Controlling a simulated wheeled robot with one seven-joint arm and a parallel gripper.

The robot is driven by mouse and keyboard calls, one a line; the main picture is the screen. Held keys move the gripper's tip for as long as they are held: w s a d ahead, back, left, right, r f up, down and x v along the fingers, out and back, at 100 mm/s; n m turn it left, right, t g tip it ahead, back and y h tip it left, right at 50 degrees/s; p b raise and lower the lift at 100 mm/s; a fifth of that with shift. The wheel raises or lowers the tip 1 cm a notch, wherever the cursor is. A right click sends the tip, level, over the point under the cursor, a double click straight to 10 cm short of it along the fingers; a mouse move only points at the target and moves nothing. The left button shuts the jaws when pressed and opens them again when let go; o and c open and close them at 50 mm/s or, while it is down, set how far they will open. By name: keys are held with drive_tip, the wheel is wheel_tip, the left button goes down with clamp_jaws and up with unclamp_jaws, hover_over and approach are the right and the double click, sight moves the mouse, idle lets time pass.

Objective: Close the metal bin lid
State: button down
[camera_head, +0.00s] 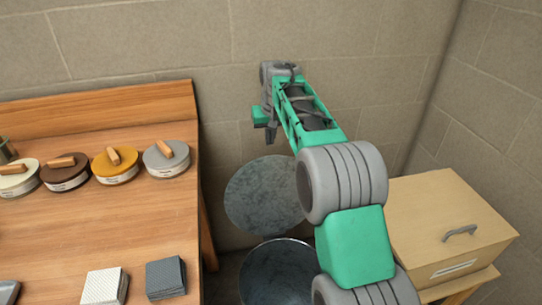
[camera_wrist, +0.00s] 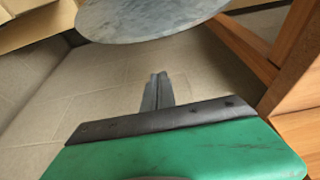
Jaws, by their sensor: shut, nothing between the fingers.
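The metal bin (camera_head: 275,275) stands on the floor between the workbench and the wooden box, its round mouth showing. Its grey round lid (camera_head: 262,197) is open, tilted up at the back of the bin toward the wall. My arm covers the right edge of both. In the wrist view, the lid (camera_wrist: 150,14) is a grey disc at the top edge, beyond my fingertips. My gripper (camera_head: 271,137) points down near the back wall, above the lid's top edge in the picture. In the wrist view, my gripper's fingers (camera_wrist: 157,80) are together and empty, apart from the lid.
The wooden workbench (camera_head: 90,222) at left holds several round lidded tins (camera_head: 166,158) and textured blocks (camera_head: 166,277). A tan box with a handle (camera_head: 445,215) stands at right on a wooden stand. The block wall (camera_head: 340,60) is close behind my gripper.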

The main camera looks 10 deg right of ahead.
sight(271, 161)
drive_tip(key=f, duration=0.2)
drive_tip(key=f+b, duration=0.1)
drive_tip(key=f, duration=0.2)
drive_tip(key=s+f, duration=0.1)
drive_tip(key=f, duration=0.2)
drive_tip(key=shift+s+f, duration=0.1)
drive_tip(key=shift+f, duration=0.15)
drive_tip(key=shift+d+b, duration=0.1)
drive_tip(key=shift+b, duration=0.2)
